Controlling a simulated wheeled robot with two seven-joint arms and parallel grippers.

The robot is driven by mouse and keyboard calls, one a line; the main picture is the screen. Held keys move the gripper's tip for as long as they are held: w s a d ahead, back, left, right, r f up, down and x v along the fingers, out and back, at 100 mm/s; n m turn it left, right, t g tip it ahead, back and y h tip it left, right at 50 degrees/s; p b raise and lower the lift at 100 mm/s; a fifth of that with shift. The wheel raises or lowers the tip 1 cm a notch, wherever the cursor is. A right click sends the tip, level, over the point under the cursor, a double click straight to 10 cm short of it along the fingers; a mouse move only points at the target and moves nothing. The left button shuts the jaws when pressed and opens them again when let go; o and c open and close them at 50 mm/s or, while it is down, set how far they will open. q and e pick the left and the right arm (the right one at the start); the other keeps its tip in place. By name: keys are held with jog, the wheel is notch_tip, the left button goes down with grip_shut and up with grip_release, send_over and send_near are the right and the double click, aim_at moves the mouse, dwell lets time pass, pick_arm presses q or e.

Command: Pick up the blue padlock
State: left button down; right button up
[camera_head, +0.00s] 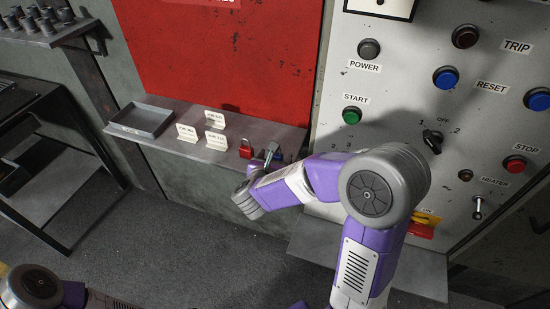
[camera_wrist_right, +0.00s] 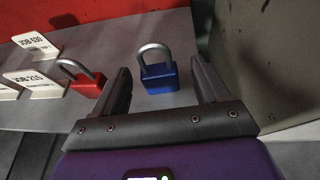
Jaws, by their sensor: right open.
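The blue padlock (camera_wrist_right: 160,78) stands upright on the grey shelf (camera_wrist_right: 165,112), its grey shackle on top. In the right wrist view it shows between the two dark fingers of my right gripper (camera_wrist_right: 161,70), which is open and empty. The fingers appear apart from the padlock, with a gap on each side. In the head view my right arm reaches down to the shelf's right end, and only a little of the blue padlock (camera_head: 278,157) shows there. My left gripper is not in view.
A red padlock (camera_wrist_right: 87,84) stands just left of the blue one, close to the left finger. White job cards (camera_head: 215,141) and a grey tray (camera_head: 146,120) are further left on the shelf. A control panel (camera_head: 390,95) with buttons rises at the right.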

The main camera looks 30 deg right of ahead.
jog(key=shift+x, duration=1.1)
jog(key=c, duration=1.1)
